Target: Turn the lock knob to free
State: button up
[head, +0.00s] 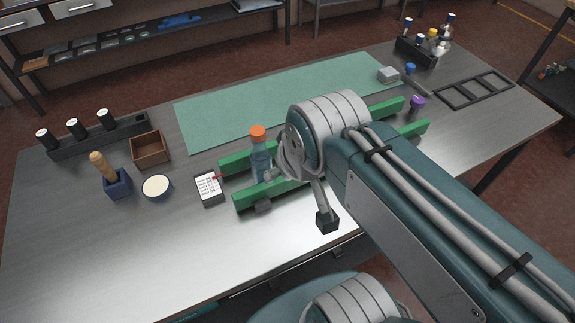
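A fixture with two long green rails (240,199) lies across the middle of the table. A clear bluish bottle with an orange cap (258,133) stands upright between the rails at their left part. A purple knob (417,101) shows at the right end of the rails, and a small dark block (263,207) sits at the near rail's front. I cannot tell which part is the lock knob. My gripper (275,173) is beside the bottle, over the rails. My wrist hides much of it, and its opening and any contact do not show clearly.
A white scale card (208,187) with a red pointer lies at the rails' left end. A cream-filled bowl (157,187), a blue holder (117,184) and a brown box (149,149) stand left. A green mat (270,95) lies behind. The table's front left is clear.

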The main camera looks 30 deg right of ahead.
aim_at(417, 102)
jog(key=k+z, duration=0.1)
jog(key=z, duration=0.3)
jog(key=k+z, duration=0.15)
jog(key=z, duration=0.2)
jog(key=k+z, duration=0.1)
jog(key=z, duration=0.3)
jog(key=k+z, duration=0.1)
jog(key=z, duration=0.25)
